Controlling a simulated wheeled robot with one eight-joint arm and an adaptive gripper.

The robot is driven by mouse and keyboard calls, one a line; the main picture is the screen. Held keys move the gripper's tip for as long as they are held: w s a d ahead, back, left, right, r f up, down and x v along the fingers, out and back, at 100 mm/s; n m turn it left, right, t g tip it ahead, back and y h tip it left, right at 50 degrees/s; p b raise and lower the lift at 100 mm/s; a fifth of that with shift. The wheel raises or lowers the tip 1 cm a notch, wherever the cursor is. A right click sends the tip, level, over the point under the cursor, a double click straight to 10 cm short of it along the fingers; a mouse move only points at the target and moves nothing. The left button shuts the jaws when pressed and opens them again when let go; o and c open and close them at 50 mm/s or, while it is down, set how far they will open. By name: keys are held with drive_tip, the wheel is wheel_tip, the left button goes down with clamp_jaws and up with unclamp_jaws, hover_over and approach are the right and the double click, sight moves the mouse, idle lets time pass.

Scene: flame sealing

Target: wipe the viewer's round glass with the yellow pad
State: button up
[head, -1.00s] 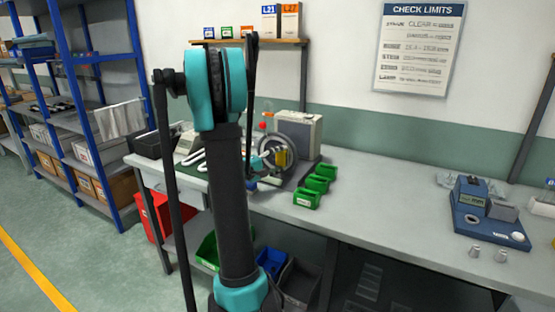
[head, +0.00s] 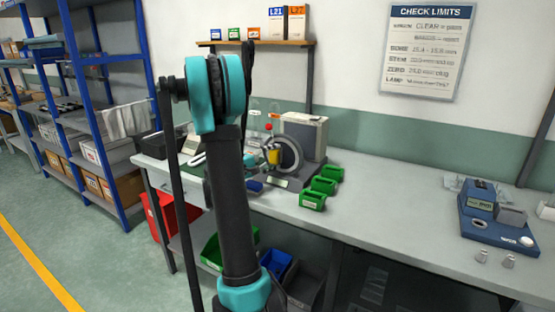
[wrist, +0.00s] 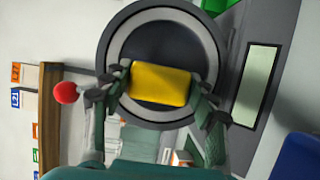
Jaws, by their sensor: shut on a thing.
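The yellow pad (wrist: 160,84) is between the two fingers of my gripper (wrist: 158,88), which is shut on it. In the wrist view the pad lies in front of the viewer's round glass (wrist: 165,32), a dark disc inside a pale ring and a dark grey rim. In the head view the yellow pad (head: 273,156) shows small against the viewer's ring (head: 294,152) on the bench. My arm hides part of the area to the left of it.
Several green bins (head: 322,186) stand on the bench just right of the viewer. A red ball-topped knob (wrist: 65,92) is close to my left finger in the wrist view. A blue device (head: 492,216) stands far right; the bench between is clear.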

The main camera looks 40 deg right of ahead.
drive_tip(key=shift+w+a, duration=0.2)
drive_tip(key=shift+w, duration=0.25)
drive_tip(key=shift+w+a, duration=0.2)
drive_tip(key=shift+w, duration=0.25)
drive_tip(key=s+a, duration=0.2)
drive_tip(key=a, duration=0.3)
drive_tip(key=shift+s+a, duration=0.2)
drive_tip(key=shift+a, duration=0.05)
drive_tip(key=shift+s+a, duration=0.3)
drive_tip(key=shift+a, duration=0.4)
drive_tip(key=shift+s+a, duration=0.25)
drive_tip(key=shift+a, duration=0.45)
